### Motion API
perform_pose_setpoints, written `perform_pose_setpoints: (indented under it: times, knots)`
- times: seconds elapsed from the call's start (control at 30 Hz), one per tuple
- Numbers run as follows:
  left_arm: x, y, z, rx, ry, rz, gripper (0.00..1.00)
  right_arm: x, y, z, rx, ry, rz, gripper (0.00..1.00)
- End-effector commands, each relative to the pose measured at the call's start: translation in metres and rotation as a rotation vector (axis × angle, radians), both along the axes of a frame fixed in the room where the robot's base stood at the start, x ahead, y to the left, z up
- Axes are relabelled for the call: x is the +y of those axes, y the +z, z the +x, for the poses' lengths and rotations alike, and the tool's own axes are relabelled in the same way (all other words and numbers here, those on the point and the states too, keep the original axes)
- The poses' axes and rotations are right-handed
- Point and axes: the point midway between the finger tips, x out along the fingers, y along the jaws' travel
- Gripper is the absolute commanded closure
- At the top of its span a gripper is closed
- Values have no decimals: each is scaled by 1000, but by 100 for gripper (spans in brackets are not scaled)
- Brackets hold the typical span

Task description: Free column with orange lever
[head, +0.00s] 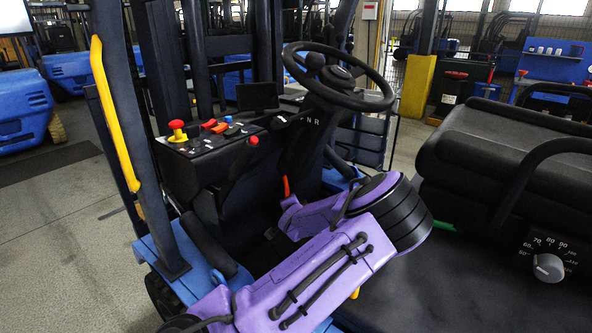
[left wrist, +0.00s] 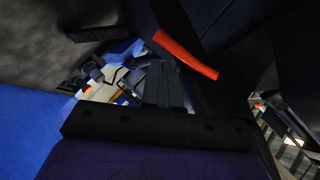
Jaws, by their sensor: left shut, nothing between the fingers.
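The orange lever (head: 286,187) sticks out low on the steering column (head: 318,135), below the black steering wheel (head: 338,77). In the left wrist view the orange lever (left wrist: 187,55) runs diagonally just beyond the tips of my left gripper (left wrist: 162,68). The gripper's dark fingers are together and empty. They point toward the lever; I cannot tell whether they touch it. In the head view my purple left arm bends in front of the column and mostly hides the gripper. My right gripper is not in view.
A console (head: 210,145) with red, yellow and blue controls stands left of the column, beside a red-knobbed lever (head: 253,141). The black seat (head: 480,270), with a dial (head: 548,267), fills the right. A yellow handrail (head: 113,115) is on the left post.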

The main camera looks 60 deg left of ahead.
Motion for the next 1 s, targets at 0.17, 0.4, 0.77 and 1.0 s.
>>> perform_pose_setpoints:
  times: [0.17,0.4,0.77,1.0]
  knots:
    - [-29,14,-13,-2,-2,1,100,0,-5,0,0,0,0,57]
    - [-43,22,-21,-1,-2,0,100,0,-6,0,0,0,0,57]
    - [-42,22,-21,-1,-1,0,100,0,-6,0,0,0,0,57]
    - [-42,22,-21,-1,-1,0,100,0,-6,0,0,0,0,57]
